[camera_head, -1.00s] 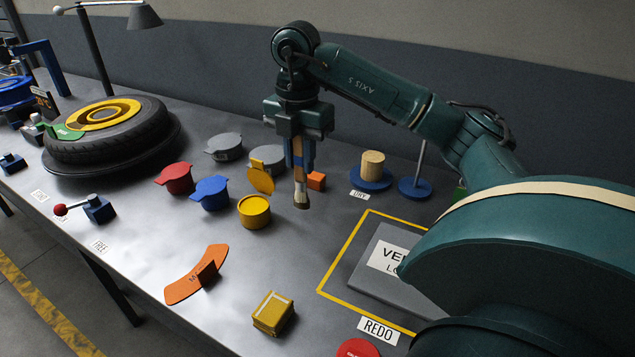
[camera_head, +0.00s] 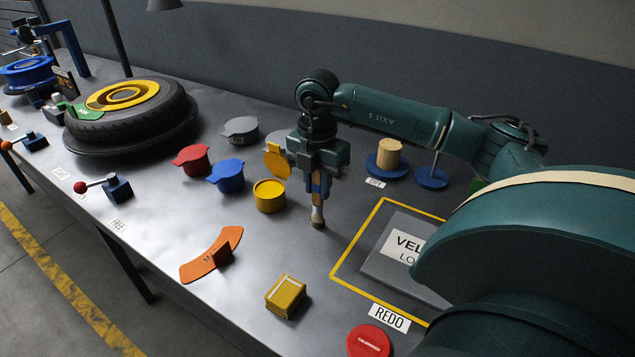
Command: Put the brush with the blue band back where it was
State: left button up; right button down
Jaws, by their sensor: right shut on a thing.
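My right gripper (camera_head: 318,170) is shut on the brush (camera_head: 317,205), gripping it near its blue band. The brush hangs upright with its bristle end down, close above or touching the bench; I cannot tell which. It is just right of an open yellow pot (camera_head: 269,195) whose lid is raised. Lidded pots in red (camera_head: 194,161), blue (camera_head: 229,175) and grey (camera_head: 241,131) stand to the left, and another grey pot is partly hidden behind the gripper. My left gripper is not in view.
A tyre (camera_head: 131,121) with a yellow rim lies at the left. A wooden cylinder (camera_head: 389,150) on a blue base and a blue stand (camera_head: 431,178) with a rod are behind right. An orange curved piece (camera_head: 209,257), yellow box (camera_head: 286,297) and red disc (camera_head: 368,341) lie in front.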

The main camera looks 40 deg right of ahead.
jog(key=shift+f, duration=0.15)
jog(key=c, duration=1.2)
grip_release()
jog(key=shift+r, duration=0.3)
notch_tip(320, 180, up, 12)
jog(key=shift+f+p, duration=0.1)
jog(key=shift+p, duration=0.25)
